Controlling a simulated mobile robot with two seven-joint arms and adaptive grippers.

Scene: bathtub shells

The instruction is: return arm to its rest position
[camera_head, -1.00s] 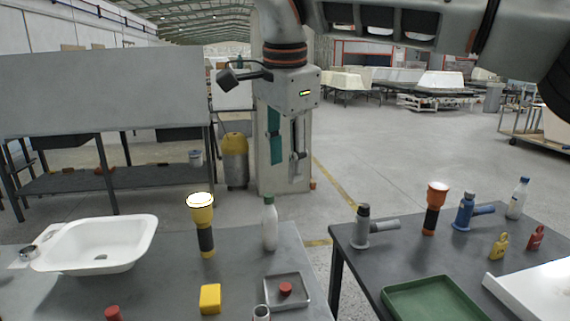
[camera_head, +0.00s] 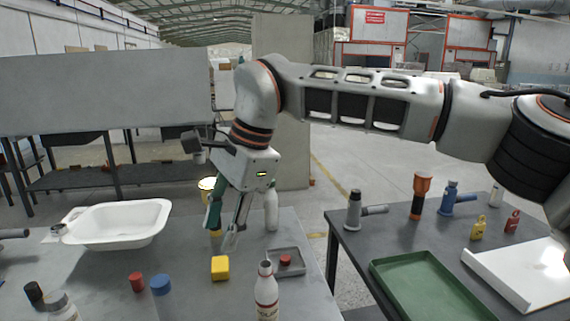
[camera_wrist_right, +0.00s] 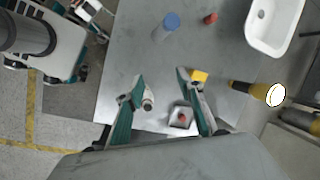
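My right arm reaches across the upper part of the head view from the right. My right gripper (camera_head: 222,228) points down and slightly left, over the far part of the near table. It is empty; its two fingers stand clearly apart in the right wrist view (camera_wrist_right: 159,82). In the head view it partly hides the yellow flashlight (camera_head: 207,184) and overlaps the edge of a white bottle (camera_head: 271,208). In the wrist view the flashlight (camera_wrist_right: 262,92) lies beyond the right finger. I cannot make out my left gripper in either view.
The near table (camera_head: 110,262) carries a white basin (camera_head: 118,222), a yellow block (camera_head: 220,268), a small tray (camera_head: 300,270) and several bottles. The right table (camera_head: 352,232) holds a green tray (camera_head: 430,295) and flashlights. A floor gap separates the tables.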

